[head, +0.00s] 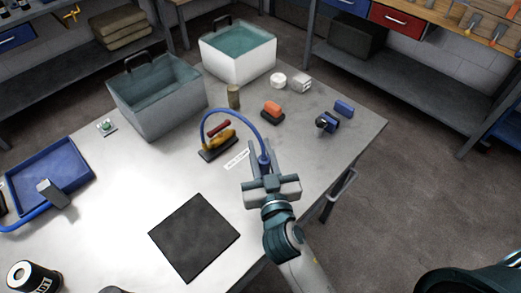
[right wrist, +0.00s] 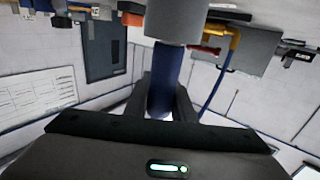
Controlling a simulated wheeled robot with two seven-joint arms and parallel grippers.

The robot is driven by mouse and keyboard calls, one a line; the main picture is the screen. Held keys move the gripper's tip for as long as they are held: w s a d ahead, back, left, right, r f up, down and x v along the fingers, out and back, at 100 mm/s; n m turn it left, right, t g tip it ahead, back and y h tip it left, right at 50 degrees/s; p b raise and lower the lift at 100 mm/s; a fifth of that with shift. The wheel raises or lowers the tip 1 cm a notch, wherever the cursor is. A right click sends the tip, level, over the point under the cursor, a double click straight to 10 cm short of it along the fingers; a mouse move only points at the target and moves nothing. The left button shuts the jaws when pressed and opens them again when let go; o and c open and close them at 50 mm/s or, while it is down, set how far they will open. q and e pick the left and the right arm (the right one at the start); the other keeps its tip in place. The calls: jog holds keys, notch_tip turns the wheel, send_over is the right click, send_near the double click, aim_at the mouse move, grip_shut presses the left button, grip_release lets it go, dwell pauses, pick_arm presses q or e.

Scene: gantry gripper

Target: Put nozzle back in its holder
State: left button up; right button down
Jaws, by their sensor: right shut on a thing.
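My right gripper (head: 262,168) reaches over the near right part of the grey table and is shut on the blue nozzle (head: 264,160). In the right wrist view the nozzle's blue body (right wrist: 163,85) stands between the two fingers, with a wide grey cylinder (right wrist: 178,18) at its end. A blue hose (head: 232,110) arcs from the nozzle over to the left. It comes down by a dark block with a yellow piece (head: 222,139) and a red piece on it. I cannot tell which part is the holder. My left gripper is not in view.
A grey bin (head: 160,105) and a white bin (head: 238,58) stand at the back. A blue tray (head: 45,175) lies at the left, and a dark mat (head: 194,237) in front. Small orange (head: 273,108) and blue (head: 343,108) items lie right of centre.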

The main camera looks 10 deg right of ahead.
jog(key=shift+f, duration=0.25)
jog(key=shift+f, duration=0.1)
jog(key=shift+f, duration=0.15)
jog(key=c, duration=1.5)
grip_release()
